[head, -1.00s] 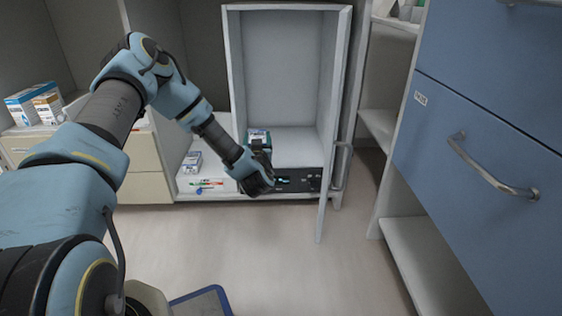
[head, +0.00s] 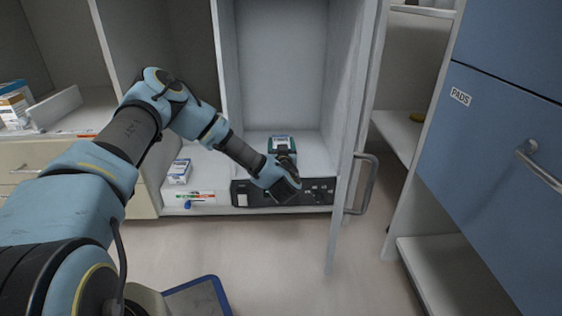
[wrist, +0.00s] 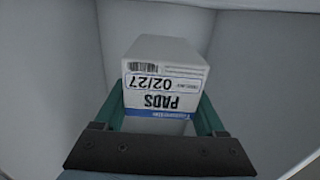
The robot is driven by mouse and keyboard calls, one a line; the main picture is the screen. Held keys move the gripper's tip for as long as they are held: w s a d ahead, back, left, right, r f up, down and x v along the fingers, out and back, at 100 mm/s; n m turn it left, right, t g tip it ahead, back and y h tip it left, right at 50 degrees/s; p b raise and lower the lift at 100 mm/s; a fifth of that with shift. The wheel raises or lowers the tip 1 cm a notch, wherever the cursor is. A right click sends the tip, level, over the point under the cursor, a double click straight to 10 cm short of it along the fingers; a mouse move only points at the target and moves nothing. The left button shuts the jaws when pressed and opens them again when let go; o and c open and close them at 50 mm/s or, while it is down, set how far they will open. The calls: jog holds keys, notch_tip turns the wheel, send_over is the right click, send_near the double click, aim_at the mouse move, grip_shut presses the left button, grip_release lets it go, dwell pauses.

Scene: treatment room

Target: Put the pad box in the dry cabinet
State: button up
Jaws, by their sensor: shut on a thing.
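The pad box (wrist: 165,75) is white with a blue band, and its label reads PADS and 02/27, upside down in the wrist view. My gripper (wrist: 163,122) is shut on it, with a green finger on each side. In the head view my gripper (head: 283,158) reaches through the open front of the dry cabinet (head: 282,60), just above its floor. I cannot tell whether the box touches the cabinet floor. The cabinet door (head: 350,130) stands open at the right.
A dark control panel (head: 318,190) runs below the cabinet opening. A small white and blue box (head: 180,171) and pens (head: 195,196) are to its left. A blue drawer unit (head: 500,160) labelled PADS stands at the right.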

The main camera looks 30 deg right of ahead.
notch_tip(320, 180, down, 5)
jog(key=shift+r+b, duration=0.15)
jog(key=shift+b, duration=1)
jog(key=shift+r, duration=0.1)
jog(key=o, duration=1.4)
jog(key=shift+s+r+p, duration=0.1)
jog(key=shift+s+p, duration=0.05)
jog(key=shift+p, duration=0.15)
jog(key=p+v, duration=0.6)
jog(key=v, duration=0.5)
jog(key=shift+s+a, duration=0.3)
